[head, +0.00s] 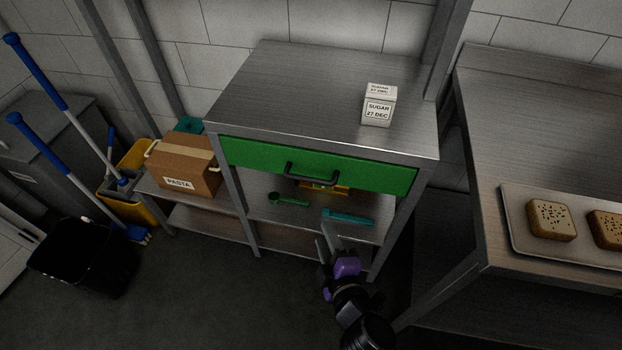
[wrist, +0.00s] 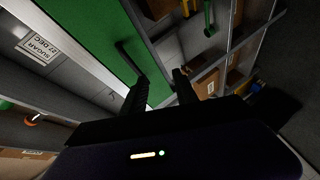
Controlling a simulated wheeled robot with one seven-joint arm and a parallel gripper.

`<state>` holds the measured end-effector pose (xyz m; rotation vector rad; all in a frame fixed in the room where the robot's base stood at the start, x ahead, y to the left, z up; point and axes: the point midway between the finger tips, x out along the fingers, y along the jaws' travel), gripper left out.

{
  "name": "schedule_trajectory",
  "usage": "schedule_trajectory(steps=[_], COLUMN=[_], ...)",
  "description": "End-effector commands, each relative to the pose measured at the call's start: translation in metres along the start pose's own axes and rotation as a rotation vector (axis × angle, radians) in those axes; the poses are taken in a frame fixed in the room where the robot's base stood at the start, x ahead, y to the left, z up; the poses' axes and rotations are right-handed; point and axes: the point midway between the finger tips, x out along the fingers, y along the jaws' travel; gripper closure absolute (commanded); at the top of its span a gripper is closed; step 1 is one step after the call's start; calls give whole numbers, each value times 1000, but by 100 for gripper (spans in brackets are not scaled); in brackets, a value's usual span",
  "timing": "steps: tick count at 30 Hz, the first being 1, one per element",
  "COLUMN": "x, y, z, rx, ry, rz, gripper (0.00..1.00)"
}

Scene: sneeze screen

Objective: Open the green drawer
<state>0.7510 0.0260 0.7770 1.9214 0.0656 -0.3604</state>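The green drawer (head: 340,165) sits under the metal table top, and its front looks flush with the frame. Its dark bar handle (head: 312,175) is at the middle of the front. My gripper (head: 336,238) is below and in front of the drawer, to the right of the handle, with nothing between its fingers. In the wrist view the green front (wrist: 88,40) fills the upper left, and the handle (wrist: 130,60) lies just beyond the left finger of my open gripper (wrist: 162,80). The finger overlaps the handle's near end; I cannot tell whether they touch.
A white sugar box (head: 377,106) stands on the table top (head: 300,90). The shelf below holds a green scoop (head: 288,200) and a teal item (head: 348,217). A table with a bread tray (head: 518,235) is at right; a black bin (head: 82,257) is at left. The floor in front is clear.

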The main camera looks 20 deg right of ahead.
Motion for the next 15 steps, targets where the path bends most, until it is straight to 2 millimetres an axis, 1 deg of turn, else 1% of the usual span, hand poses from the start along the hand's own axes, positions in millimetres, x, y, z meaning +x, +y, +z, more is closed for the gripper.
schedule_trajectory(steps=[1,3,6,9,15], x=[19,38,57,67,86], y=[12,24,40,48,54], z=[-7,-13,-19,-23,-23], rx=[-56,-127,-200,-239,-255], ry=[-10,-30,-53,-67,-73], rz=[28,59,94,114,122], gripper=[65,65,65,65,65])
